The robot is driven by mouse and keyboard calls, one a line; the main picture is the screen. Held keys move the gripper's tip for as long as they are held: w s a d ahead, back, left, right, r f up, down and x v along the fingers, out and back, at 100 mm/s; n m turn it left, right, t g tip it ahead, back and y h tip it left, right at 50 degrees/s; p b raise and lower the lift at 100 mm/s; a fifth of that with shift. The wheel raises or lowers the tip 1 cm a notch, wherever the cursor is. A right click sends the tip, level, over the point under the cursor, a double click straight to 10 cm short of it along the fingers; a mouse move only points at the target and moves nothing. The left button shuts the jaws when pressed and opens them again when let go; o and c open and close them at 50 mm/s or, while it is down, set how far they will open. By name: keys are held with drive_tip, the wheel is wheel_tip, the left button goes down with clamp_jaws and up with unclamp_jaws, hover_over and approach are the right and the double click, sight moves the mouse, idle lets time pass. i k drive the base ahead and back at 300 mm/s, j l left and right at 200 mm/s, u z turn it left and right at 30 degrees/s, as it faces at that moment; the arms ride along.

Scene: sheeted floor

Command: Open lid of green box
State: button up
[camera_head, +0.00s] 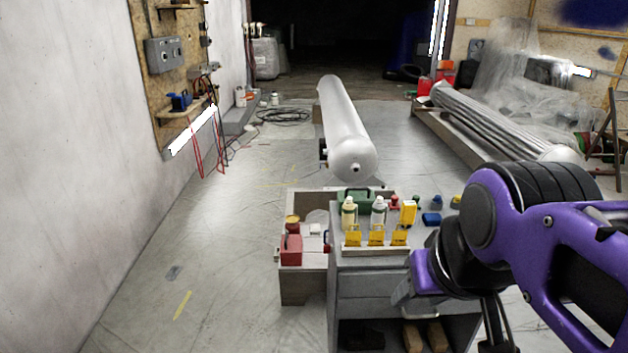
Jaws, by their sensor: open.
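The green box (365,196) is a dark green case with a handle on top, near the back of the grey workbench. Two bottles stand in front of it and hide part of its front. The box looks closed, but its lid seam is too small to make out. My purple and black arm reaches in from the right. Dark parts that look like my gripper (492,325) hang below the wrist, in front of the bench's right side. The gripper is apart from the green box, to its right and nearer the camera. It looks open and empty.
Two white bottles (379,211) and several yellow bins (376,237) crowd the grey bench (365,265). A yellow item (408,213) and a blue item (432,219) stand to the right. A red canister (291,249) is at left. A large grey cylinder (346,125) lies behind.

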sight(358, 195)
drive_tip(key=i+j, duration=0.5)
drive_tip(key=j, duration=0.15)
drive_tip(key=i+j+u, duration=0.15)
drive_tip(key=i+j, duration=0.35)
drive_tip(key=j, duration=0.2)
